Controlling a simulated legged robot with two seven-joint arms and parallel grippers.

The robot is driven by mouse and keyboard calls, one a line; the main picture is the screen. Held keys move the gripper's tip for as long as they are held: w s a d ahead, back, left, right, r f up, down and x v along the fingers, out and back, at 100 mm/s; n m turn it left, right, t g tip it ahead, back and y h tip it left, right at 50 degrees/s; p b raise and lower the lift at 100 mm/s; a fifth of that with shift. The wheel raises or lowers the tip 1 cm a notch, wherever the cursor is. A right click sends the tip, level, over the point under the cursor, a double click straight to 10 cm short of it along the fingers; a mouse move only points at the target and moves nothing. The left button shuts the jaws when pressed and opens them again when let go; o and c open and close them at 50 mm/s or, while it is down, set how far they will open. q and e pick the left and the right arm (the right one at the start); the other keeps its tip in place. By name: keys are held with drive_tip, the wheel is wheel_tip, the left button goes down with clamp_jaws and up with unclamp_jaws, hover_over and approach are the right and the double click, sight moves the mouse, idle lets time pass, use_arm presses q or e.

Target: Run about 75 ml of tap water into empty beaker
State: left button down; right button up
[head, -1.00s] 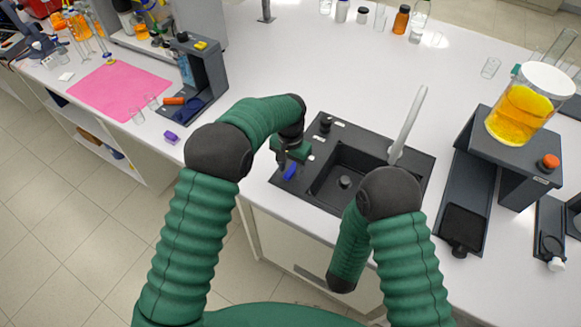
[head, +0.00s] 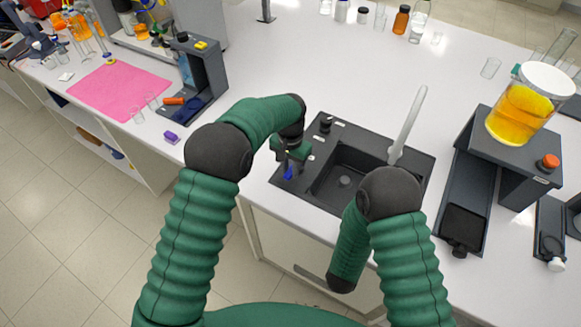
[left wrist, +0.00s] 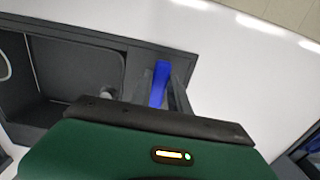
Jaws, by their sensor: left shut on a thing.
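My left gripper (head: 289,168) is over the left ledge of the dark sink (head: 428,178). It is shut on a small blue piece (head: 288,174), which looks like a tap lever. The blue piece also shows between the fingers in the left wrist view (left wrist: 159,83). The pale grey tap spout (head: 408,122) stands at the sink's back right. I see no beaker in the sink basin and no water stream. Small clear glass vessels stand at the back right (head: 490,68) and by the pink mat (head: 137,115); I cannot tell which is the beaker. My right gripper is out of view.
A dark stand (head: 520,150) carrying a jar of orange liquid (head: 515,118) is right of the sink. A pink mat (head: 115,90) and a dark stand (head: 205,80) are at the left. Bottles line the back. The white bench behind the sink is clear.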

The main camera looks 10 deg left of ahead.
use_arm(q)
drive_tip(key=shift+a, duration=0.1)
idle(0.8)
drive_tip(key=m, duration=0.1)
drive_tip(key=w+a+m, duration=0.1)
drive_tip(key=m, duration=0.1)
drive_tip(key=a+m, duration=0.1)
drive_tip(key=m, duration=0.1)
drive_tip(key=shift+w, duration=0.15)
drive_tip(key=shift+w+a+r+m, duration=0.1)
drive_tip(key=shift+w+a+m, duration=0.2)
drive_tip(key=shift+m, duration=0.65)
drive_tip(key=shift+w+a+m, duration=0.1)
drive_tip(key=shift+w+m, duration=0.3)
drive_tip(key=shift+m, duration=0.55)
drive_tip(key=c, duration=1.2)
unclamp_jaws()
drive_tip(key=shift+c, duration=0.2)
wheel_tip(320, 180, up, 12)
drive_tip(key=shift+a, duration=0.1)
